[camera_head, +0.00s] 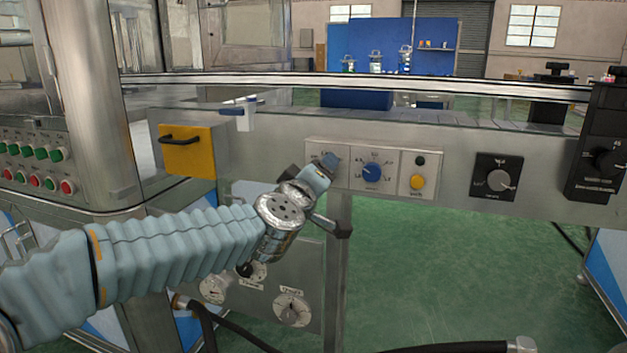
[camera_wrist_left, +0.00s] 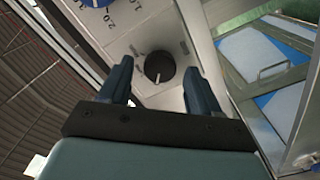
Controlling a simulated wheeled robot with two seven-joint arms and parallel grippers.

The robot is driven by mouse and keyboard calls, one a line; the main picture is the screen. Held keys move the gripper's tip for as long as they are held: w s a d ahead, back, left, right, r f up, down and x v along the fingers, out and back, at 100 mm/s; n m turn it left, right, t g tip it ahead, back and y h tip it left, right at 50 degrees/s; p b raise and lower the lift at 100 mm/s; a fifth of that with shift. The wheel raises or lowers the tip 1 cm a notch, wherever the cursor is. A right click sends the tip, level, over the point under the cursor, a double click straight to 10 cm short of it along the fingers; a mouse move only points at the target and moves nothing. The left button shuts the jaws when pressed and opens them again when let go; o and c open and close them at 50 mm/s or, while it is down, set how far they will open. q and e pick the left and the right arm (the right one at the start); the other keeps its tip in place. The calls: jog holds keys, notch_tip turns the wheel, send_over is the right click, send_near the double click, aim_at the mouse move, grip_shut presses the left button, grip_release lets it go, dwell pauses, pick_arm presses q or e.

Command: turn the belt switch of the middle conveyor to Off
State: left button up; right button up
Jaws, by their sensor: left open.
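The conveyor's control panel (camera_head: 387,161) is on the grey side rail in the head view. A round black knob with a white pointer line (camera_wrist_left: 159,67), which looks like the belt switch, shows in the left wrist view. Its lettering is too small to read. My left gripper (camera_head: 329,163) is at the left plate of the panel and hides the knob in the head view. In the wrist view its two blue fingers (camera_wrist_left: 157,78) are open, one on each side of the knob. I cannot tell whether they touch it. My right gripper is not in view.
A blue dial (camera_head: 373,171) is just right of my gripper, then a yellow button (camera_head: 418,182). A black dial box (camera_head: 497,177) is farther right. A yellow box with a handle (camera_head: 187,150) is left. Dials on a lower panel (camera_head: 292,308) are below my arm.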

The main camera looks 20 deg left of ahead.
pick_arm(q)
jog(key=s+p, duration=0.1)
jog(key=s, duration=1.2)
jog(key=shift+s+a, duration=0.2)
jog(key=shift+s, duration=0.15)
jog(key=shift+w+d, duration=0.1)
